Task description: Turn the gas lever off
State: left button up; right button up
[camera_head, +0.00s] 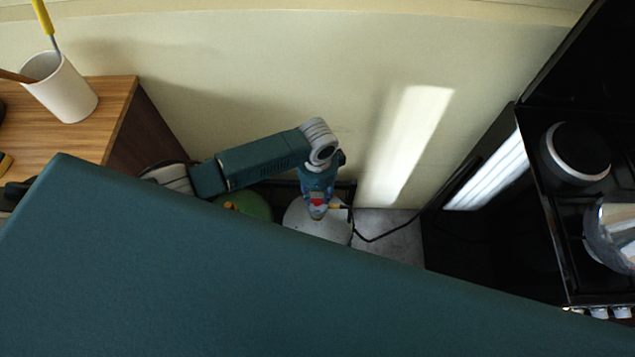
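A white gas bottle (336,230) stands on the floor in the gap between the wooden cabinet and the stove. A small yellow-orange piece (336,206) shows at its top, beside my gripper, with a black hose (375,239) running off to the right. My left gripper (317,212) points down over the top of this bottle. A small red patch shows at the gripper; I cannot tell if it is the lever or part of the gripper. Whether the fingers touch anything is too small to tell. My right gripper is out of view.
A green bottle (250,204) with a yellow top stands left of the white one. The wooden cabinet (100,98) holds a white cup (66,93) with utensils. The black stove (556,226) with pots is on the right. The pale wall (250,60) is close behind my arm.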

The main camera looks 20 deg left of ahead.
aim_at(318, 201)
pick_arm(q)
notch_tip(318, 201, up, 7)
jog(key=shift+r, duration=0.2)
dwell(0.5)
